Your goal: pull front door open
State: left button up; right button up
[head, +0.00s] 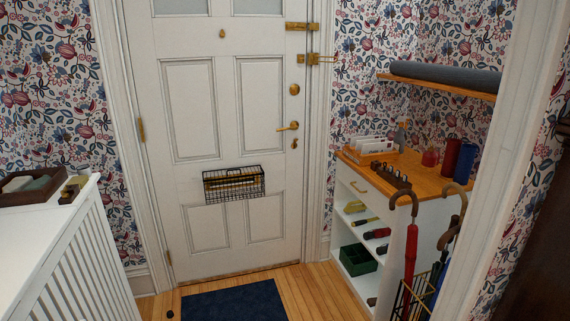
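The white panelled front door (235,150) stands ahead and looks closed in its frame. Its brass lever handle (288,127) is on the right side, with a small brass keyhole piece (294,144) below and a round brass lock (294,89) above. A brass bolt (300,26) and a brass latch (316,59) sit at the upper right edge. Hinges (142,130) show on the left edge. A black wire letter basket (234,185) hangs on the door. Neither of my grippers is in view.
A dark blue mat (234,301) lies before the door on the wood floor (298,290). A white slatted cabinet (75,260) stands at left. At right are a wood-topped shelf unit (348,205) and an umbrella stand (412,300) near a white post (500,170).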

aim_at(208, 101)
jog(key=i+j+u, duration=0.3)
jog(key=i, duration=0.6)
jog(key=i+l+u, duration=0.1)
jog(key=i+u, duration=0.2)
jog(key=i, duration=0.55)
